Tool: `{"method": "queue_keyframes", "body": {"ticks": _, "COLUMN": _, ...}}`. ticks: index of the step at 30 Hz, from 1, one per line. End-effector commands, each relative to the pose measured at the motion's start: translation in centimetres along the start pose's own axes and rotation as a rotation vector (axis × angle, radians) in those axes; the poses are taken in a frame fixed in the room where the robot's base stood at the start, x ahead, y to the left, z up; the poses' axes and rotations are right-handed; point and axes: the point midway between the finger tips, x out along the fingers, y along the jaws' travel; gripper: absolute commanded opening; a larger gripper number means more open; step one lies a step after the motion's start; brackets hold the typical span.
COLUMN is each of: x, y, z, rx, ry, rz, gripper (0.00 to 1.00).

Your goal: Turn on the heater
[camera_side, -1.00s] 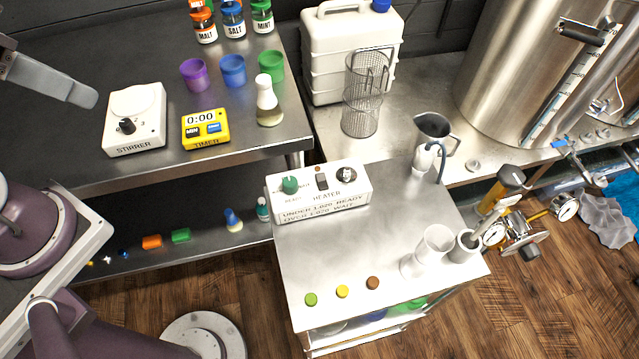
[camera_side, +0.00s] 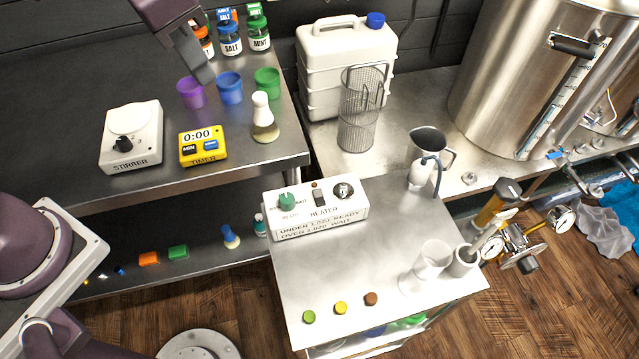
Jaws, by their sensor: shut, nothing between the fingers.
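The heater (camera_side: 318,226) is a white box on the back left of the steel cart. Its top carries a green knob (camera_side: 286,201) with READY and WAIT labels, a dark rocker switch (camera_side: 320,197) in the middle, and a round silver-and-black fitting (camera_side: 343,190) at the right. Its front label reads UNDER 1.020 READY, OVER 1.020 WAIT. The switch's exact position is too small to tell. My gripper (camera_side: 207,80) is shut and empty, above the dark bench near the purple and blue cups, up and left of the heater and apart from it.
A yellow timer (camera_side: 203,147), a stirrer (camera_side: 132,140) and a flask (camera_side: 264,118) stand on the dark bench (camera_side: 60,110) left of the heater. The cart's middle is clear.

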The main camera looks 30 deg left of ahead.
Motion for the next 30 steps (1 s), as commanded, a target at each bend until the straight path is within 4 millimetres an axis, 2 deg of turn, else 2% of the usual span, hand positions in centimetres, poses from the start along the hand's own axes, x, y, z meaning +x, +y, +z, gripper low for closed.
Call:
{"method": "queue_keyframes", "body": {"ticks": 1, "x": 1.8, "y": 2.0, "z": -1.8, "rx": 0.069, "ry": -0.035, "rz": -0.011, "gripper": 0.00}}
{"method": "queue_keyframes", "body": {"ticks": 3, "x": 4.3, "y": 4.7, "z": -4.0, "rx": 0.154, "ry": -0.069, "rz": -0.038, "gripper": 0.00}}
{"method": "queue_keyframes", "body": {"ticks": 6, "x": 7.8, "y": 8.7, "z": -6.0, "rx": 0.265, "ry": -0.103, "rz": -0.079, "gripper": 0.00}}
{"method": "queue_keyframes", "body": {"ticks": 9, "x": 10.5, "y": 11.8, "z": -6.8, "rx": 0.344, "ry": -0.123, "rz": -0.114, "gripper": 0.00}}
{"method": "queue_keyframes", "body": {"ticks": 12, "x": 12.2, "y": 13.7, "z": -7.0, "rx": 0.390, "ry": -0.131, "rz": -0.136, "gripper": 0.00}}
{"method": "queue_keyframes", "body": {"ticks": 15, "x": 12.8, "y": 14.4, "z": -7.1, "rx": 0.408, "ry": -0.133, "rz": -0.144, "gripper": 0.00}}
{"method": "queue_keyframes", "body": {"ticks": 25, "x": 13.1, "y": 14.3, "z": -7.0, "rx": 0.407, "ry": -0.135, "rz": -0.144, "gripper": 0.00}}
{"method": "queue_keyframes", "body": {"ticks": 30, "x": 15.5, "y": 13.8, "z": -6.7, "rx": 0.406, "ry": -0.139, "rz": -0.145, "gripper": 0.00}}
